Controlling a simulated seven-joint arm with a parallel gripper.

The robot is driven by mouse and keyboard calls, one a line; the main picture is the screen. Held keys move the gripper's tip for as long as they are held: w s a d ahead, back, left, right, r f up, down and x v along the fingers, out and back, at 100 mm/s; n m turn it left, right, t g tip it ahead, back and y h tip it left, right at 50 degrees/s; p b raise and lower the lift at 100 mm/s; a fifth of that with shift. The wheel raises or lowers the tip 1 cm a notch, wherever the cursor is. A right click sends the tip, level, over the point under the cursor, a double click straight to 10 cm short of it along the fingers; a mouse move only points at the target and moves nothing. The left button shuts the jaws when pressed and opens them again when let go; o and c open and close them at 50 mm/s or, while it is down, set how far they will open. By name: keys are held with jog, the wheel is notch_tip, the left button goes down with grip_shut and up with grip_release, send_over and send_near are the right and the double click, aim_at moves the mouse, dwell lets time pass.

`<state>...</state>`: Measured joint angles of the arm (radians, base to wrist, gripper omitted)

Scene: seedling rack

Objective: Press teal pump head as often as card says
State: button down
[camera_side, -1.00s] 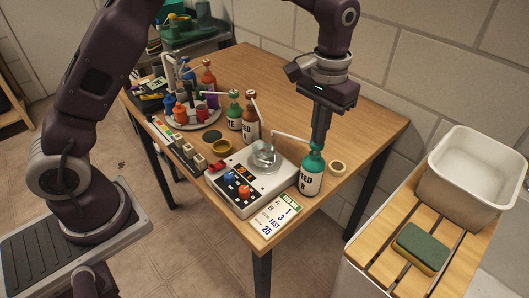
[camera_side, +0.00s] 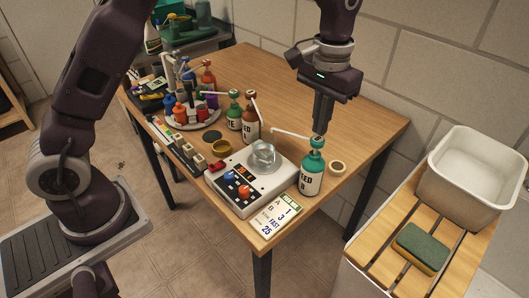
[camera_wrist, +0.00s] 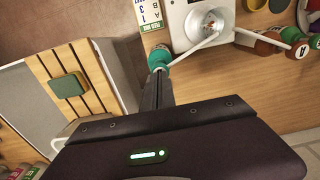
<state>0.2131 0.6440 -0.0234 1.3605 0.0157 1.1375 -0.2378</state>
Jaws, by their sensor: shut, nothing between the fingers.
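The teal bottle (camera_side: 312,172) stands upright at the table's right side, its label partly readable as "ED". Its teal pump head (camera_side: 316,143) has a long white spout reaching left over a glass vessel (camera_side: 264,154) on a white device (camera_side: 222,186). My gripper (camera_side: 319,132) is shut and empty, pointing down just above the pump head; I cannot tell whether the tips touch it. In the wrist view my fingers (camera_wrist: 158,72) partly cover the teal bottle's top (camera_wrist: 160,54).
A green bottle (camera_side: 234,118) and a brown bottle (camera_side: 251,122) with pumps stand behind the device. A round rack of coloured bottles (camera_side: 194,121) is farther left. A small round lid (camera_side: 337,168) lies right of the teal bottle. The table's back right is clear.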

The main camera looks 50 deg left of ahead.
dwell(0.3)
notch_tip(320, 180, up, 6)
dwell(0.5)
jog(key=s+a+r+t, duration=0.2)
jog(key=s+a+r, duration=0.4)
jog(key=s+r, duration=0.45)
jog(key=s+a+f+t, duration=0.1)
jog(key=s+a+f, duration=0.1)
jog(key=s, duration=0.7)
jog(key=s+a+f+t, duration=0.2)
jog(key=s+f, duration=0.2)
jog(key=s, duration=0.5)
jog(key=shift+f+t, duration=0.25)
jog(key=shift+t, duration=0.05)
